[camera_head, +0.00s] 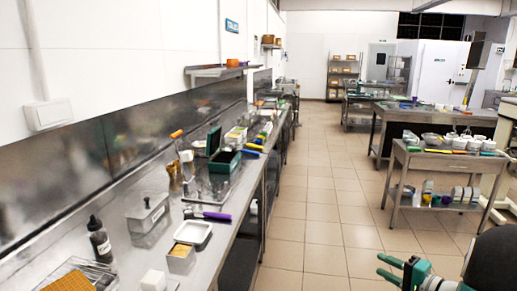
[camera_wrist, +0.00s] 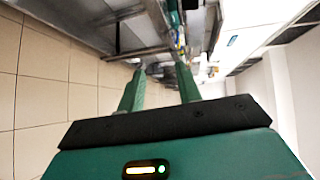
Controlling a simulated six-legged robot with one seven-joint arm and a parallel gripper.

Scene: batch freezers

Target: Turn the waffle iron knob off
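I cannot make out a waffle iron or its knob for certain in either view. A dark green open box with a raised lid (camera_head: 224,160) stands on the long steel counter (camera_head: 225,238) at the left; I cannot tell what it is. My gripper (camera_head: 381,265) is at the bottom right of the head view, over the tiled floor and away from the counter. In the wrist view its two green fingers (camera_wrist: 160,70) are apart with nothing held between them.
The counter holds a dark bottle (camera_head: 99,240), a white tray (camera_head: 193,233), a purple-handled tool (camera_head: 215,216) and a wire rack (camera_head: 80,276). A steel cart (camera_head: 440,163) with tubs stands at the right. The tiled aisle (camera_head: 322,205) between them is clear.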

